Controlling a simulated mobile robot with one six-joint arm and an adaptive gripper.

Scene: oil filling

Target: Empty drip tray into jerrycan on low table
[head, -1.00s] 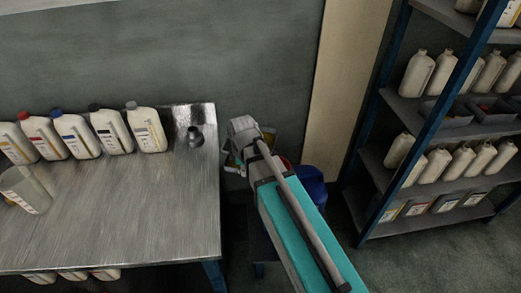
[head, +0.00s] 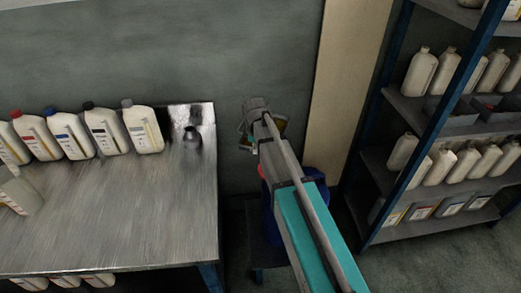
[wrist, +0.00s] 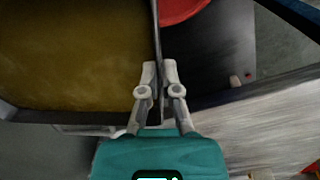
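The drip tray (head: 281,124) shows behind my gripper in the head view. The wrist view shows dark brown oil (wrist: 75,50) filling its left part. My gripper (head: 255,104) is shut on the tray's thin wall, with both fingertips (wrist: 159,72) against it in the wrist view. The blue jerrycan (head: 317,183) stands behind and below my arm, mostly hidden. A round red thing (wrist: 182,8), perhaps a funnel, lies just beyond the tray wall, and a sliver of it shows in the head view (head: 262,170). The dark low table (head: 240,232) is partly visible beneath.
A metal workbench (head: 130,215) with several bottles (head: 145,130) and a small dark funnel-shaped item (head: 193,138) stands at left. A shelf rack (head: 400,160) with bottles stands at right. The wall (head: 200,45) is close behind the tray.

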